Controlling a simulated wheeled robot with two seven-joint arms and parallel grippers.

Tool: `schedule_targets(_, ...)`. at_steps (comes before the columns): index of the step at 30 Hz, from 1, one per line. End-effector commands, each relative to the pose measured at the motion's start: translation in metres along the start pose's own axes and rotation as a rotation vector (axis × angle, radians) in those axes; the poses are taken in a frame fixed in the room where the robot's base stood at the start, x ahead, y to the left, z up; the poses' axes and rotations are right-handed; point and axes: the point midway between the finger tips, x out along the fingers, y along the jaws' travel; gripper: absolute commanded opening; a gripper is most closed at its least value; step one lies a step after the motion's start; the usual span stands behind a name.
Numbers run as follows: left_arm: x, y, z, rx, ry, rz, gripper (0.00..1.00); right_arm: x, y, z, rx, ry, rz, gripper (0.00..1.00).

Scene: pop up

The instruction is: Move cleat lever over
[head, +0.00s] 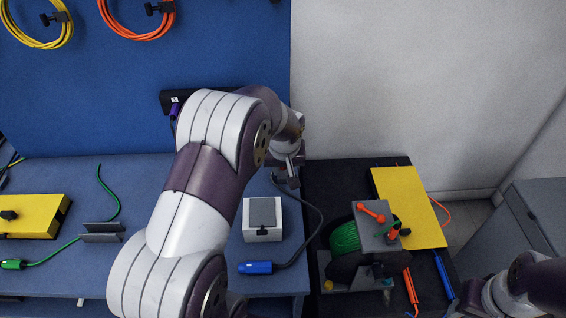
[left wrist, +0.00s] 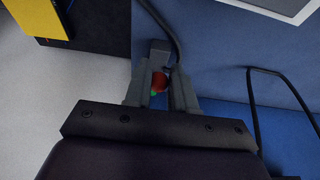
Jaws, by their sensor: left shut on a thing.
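My left gripper (head: 289,175) reaches the right side of the blue bench, near its back. In the left wrist view its two fingers (left wrist: 160,92) are shut on a small red piece (left wrist: 159,81), which looks like the cleat lever. A bit of green shows just below the red. A dark grey block (left wrist: 160,50), which looks like the cleat, sits just beyond the fingertips, with a black cable (left wrist: 168,28) running up from it. Most of the lever is hidden between the fingers, so its angle cannot be told. My right gripper is out of view.
A white box (head: 263,233) with a grey top and a blue connector (head: 256,268) on the black cable (head: 318,225) lie near the gripper. A green cable reel (head: 345,238) and a yellow panel (head: 408,207) are on the black surface to the right.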

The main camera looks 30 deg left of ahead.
Motion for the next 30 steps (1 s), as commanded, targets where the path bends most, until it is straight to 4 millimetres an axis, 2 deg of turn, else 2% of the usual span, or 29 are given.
schedule_targets(10,0.003,0.000,0.003,0.001,-0.004,-0.001,0.07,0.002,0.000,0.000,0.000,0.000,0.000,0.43)
schedule_targets(18,0.015,0.000,0.015,0.001,-0.004,-0.002,0.07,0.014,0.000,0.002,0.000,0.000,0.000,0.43)
schedule_targets(30,0.016,-0.001,0.017,0.001,-0.003,-0.002,0.07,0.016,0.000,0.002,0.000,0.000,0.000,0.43)
